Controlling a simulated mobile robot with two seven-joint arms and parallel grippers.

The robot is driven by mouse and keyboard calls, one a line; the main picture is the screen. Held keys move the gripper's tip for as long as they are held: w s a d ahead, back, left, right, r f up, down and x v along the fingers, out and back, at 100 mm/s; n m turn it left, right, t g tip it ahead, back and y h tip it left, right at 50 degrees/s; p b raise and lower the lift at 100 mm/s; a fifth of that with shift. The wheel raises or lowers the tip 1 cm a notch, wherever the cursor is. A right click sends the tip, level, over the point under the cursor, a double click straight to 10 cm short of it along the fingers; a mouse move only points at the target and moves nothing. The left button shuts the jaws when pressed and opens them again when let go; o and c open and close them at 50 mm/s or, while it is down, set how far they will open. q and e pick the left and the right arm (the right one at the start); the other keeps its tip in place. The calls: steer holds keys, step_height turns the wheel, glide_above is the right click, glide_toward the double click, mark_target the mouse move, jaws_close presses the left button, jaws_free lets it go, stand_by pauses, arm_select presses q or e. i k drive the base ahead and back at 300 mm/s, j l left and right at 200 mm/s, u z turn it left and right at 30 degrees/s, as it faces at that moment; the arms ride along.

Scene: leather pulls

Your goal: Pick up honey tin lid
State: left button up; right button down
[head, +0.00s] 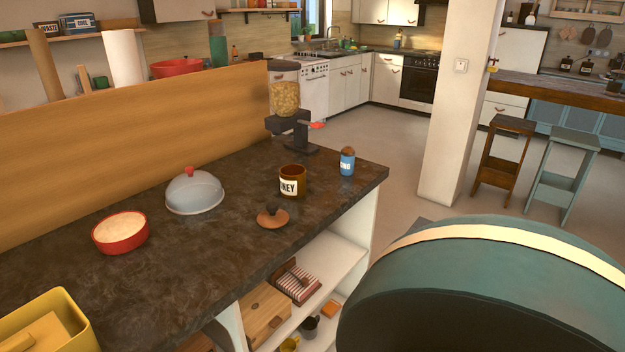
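The honey tin (292,181) is a brown open-topped tin with a white label, of which "NEY" is readable. It stands upright on the dark stone counter (235,240). A round brown lid with a darker knob (272,217) lies knob up on the counter, in front of the tin and to its left, near the counter's front edge. The lid is apart from the tin. Neither of my grippers is in view.
A red bowl (120,233), a grey dome with a red knob (194,192), a blue canister (347,163) and a dispenser (286,104) share the counter. A wooden panel (130,150) backs it. A large green rounded object (490,290) blocks the lower right.

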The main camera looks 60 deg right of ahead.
mark_target(272, 217)
steer(key=z, duration=1.5)
steer(key=u, duration=0.3)
steer(key=l+u, duration=0.5)
steer(key=u, duration=0.25)
steer(key=k+l+u, duration=0.15)
steer(key=u, duration=0.2)
steer(key=k+l+u, duration=0.15)
steer(key=l, duration=0.2)
steer(key=k+l+u, duration=0.1)
steer(key=l, duration=0.25)
steer(key=k+l+u, duration=0.15)
steer(key=k+l, duration=0.15)
